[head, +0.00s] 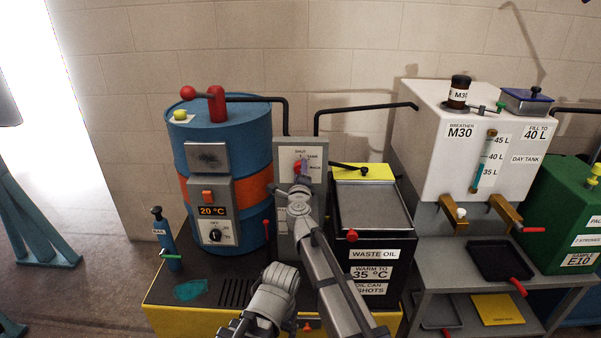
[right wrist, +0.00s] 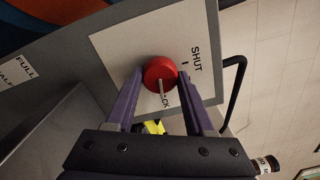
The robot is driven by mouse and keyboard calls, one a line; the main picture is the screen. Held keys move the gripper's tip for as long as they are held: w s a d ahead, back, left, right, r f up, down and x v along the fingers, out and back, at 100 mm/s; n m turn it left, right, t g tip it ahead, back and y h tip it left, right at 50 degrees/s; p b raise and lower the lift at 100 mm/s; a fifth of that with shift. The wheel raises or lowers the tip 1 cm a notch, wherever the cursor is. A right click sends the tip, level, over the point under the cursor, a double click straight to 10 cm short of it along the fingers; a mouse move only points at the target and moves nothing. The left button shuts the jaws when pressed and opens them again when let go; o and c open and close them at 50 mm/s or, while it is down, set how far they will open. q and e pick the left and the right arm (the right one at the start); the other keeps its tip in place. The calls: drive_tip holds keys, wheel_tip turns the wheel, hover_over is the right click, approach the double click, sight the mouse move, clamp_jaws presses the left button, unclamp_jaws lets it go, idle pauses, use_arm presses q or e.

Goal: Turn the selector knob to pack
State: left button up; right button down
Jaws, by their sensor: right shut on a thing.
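The selector knob is a red round knob (right wrist: 160,70) on a pale label plate (right wrist: 115,50). In the right wrist view its light pointer line runs down toward a label reading "ACK", its first letter hidden. "SHUT" is printed to the right of the knob. In the head view the knob (head: 298,166) sits on the grey panel (head: 285,219), partly hidden by my gripper. My right gripper (head: 301,183) is at the knob; in the right wrist view its two purple fingers (right wrist: 160,76) are shut on the knob's sides. My left gripper is not in view.
A blue drum (head: 222,128) stands left of the panel and a waste oil box (head: 372,205) stands right of it. A black pipe (head: 365,108) rises behind. The white day tank (head: 450,190) is further right. A small blue oil bottle (head: 165,240) stands at front left.

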idle(0.5)
drive_tip(key=shift+c, duration=1.3)
unclamp_jaws()
drive_tip(key=s, duration=0.7)
drive_tip(key=shift+s, duration=0.4)
